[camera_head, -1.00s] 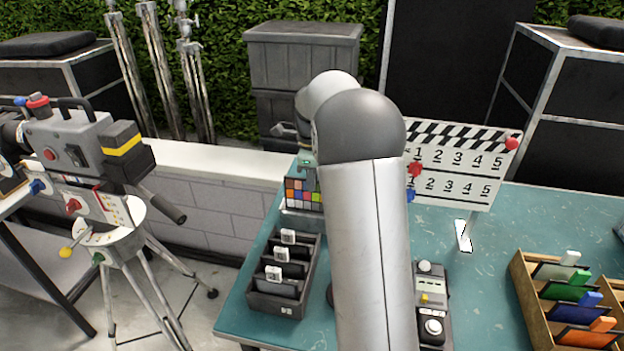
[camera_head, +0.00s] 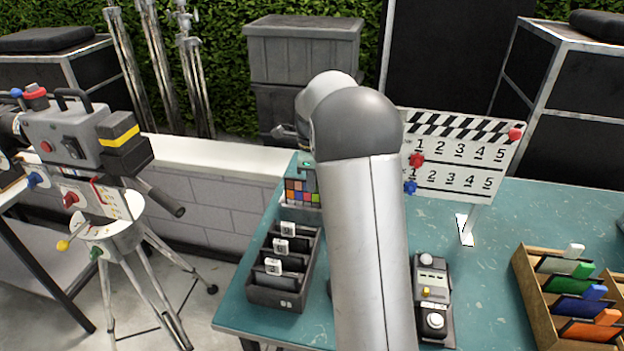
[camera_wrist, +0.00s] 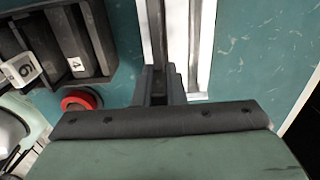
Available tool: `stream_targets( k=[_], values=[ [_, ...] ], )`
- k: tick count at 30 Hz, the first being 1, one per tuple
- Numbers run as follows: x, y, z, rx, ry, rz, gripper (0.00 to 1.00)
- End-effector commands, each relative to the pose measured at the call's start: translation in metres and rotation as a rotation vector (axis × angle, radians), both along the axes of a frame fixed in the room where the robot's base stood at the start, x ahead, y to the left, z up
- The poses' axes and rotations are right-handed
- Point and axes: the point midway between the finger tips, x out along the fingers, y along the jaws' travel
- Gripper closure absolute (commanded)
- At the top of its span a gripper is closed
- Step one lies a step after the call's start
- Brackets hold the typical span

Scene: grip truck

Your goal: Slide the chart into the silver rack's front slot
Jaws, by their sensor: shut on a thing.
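The chart (camera_head: 301,190) shows a grid of coloured squares and a grey-green top, left of my arm in the head view. In the wrist view its grey-green panel (camera_wrist: 170,155) with a dark edge band fills the bottom. My gripper (camera_wrist: 157,90) is shut on the chart; its dark fingers show just above the band. The silver rack (camera_wrist: 204,50) appears as long pale rails with a dark gap, just beyond the fingers. In the head view my arm hides most of the gripper and rack area. I cannot tell whether the chart touches the rack or its front slot.
A black slotted box (camera_head: 278,294) with white-tagged cards stands at the table's left. A clapperboard (camera_head: 455,155) on a stand, a control box (camera_head: 432,300) and a wooden rack (camera_head: 530,300) of coloured cards stand to the right. A red ring (camera_wrist: 80,100) lies near the black box.

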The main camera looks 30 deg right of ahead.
Motion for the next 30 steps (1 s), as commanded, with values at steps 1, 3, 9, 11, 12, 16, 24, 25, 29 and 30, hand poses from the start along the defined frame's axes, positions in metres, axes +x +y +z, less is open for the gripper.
stream_targets(
  k=[1,3,9,11,12,16,24,25,29,30],
  values=[
    [0.000,0.000,-0.003,0.000,0.000,0.000,1.00],
    [0.000,0.000,-0.005,0.000,0.000,0.000,1.00],
    [0.000,0.000,-0.011,0.000,0.000,0.000,1.00],
    [0.000,0.000,-0.013,0.000,0.000,0.000,1.00],
    [0.000,0.000,-0.014,0.000,0.000,0.000,1.00],
    [0.000,0.000,-0.018,0.001,0.001,0.000,1.00],
    [0.000,0.000,-0.026,0.001,0.001,0.000,1.00],
    [0.000,0.000,-0.027,0.001,0.001,0.000,1.00],
    [0.000,0.000,-0.026,0.000,0.000,0.000,0.67],
    [0.000,0.000,-0.026,0.000,0.000,0.000,0.64]
  ],
)
